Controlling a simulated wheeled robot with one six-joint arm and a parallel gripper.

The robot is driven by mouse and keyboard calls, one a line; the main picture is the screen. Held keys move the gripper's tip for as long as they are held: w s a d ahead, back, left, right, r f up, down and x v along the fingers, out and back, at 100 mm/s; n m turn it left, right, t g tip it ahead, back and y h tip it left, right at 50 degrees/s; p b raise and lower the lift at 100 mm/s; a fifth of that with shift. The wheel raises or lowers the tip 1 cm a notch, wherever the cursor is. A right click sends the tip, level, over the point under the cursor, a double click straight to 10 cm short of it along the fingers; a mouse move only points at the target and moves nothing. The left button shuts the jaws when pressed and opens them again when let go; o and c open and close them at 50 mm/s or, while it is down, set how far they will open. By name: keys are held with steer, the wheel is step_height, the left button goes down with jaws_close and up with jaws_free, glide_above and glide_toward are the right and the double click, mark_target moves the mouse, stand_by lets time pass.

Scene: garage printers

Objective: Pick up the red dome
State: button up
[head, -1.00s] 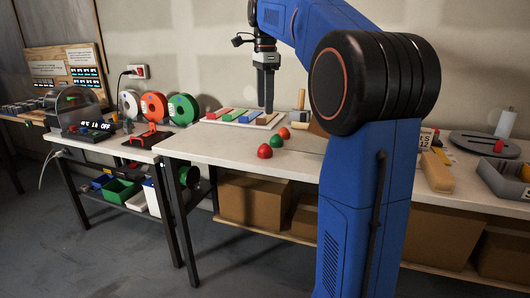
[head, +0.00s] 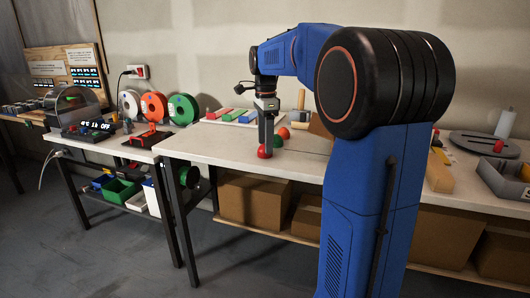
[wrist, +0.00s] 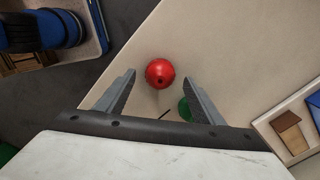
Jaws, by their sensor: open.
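The red dome (head: 264,153) sits on the white workbench near its front edge. It also shows in the wrist view (wrist: 160,73), just beyond and between the two fingertips. My gripper (head: 266,147) points down at the dome in the head view and covers part of it. In the wrist view my gripper (wrist: 160,90) is open, with nothing between its fingers. A green dome (head: 279,140) is right behind the red dome. In the wrist view the green dome (wrist: 185,108) is partly hidden by the right finger.
An orange dome (head: 284,132) stands behind the green one. A tray with coloured blocks (head: 250,117) is at the bench's back. A grey open bin (head: 500,180) is far right. The bench is clear left of the red dome.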

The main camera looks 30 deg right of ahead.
steer(key=shift+f, duration=1.2)
steer(key=c, duration=1.1)
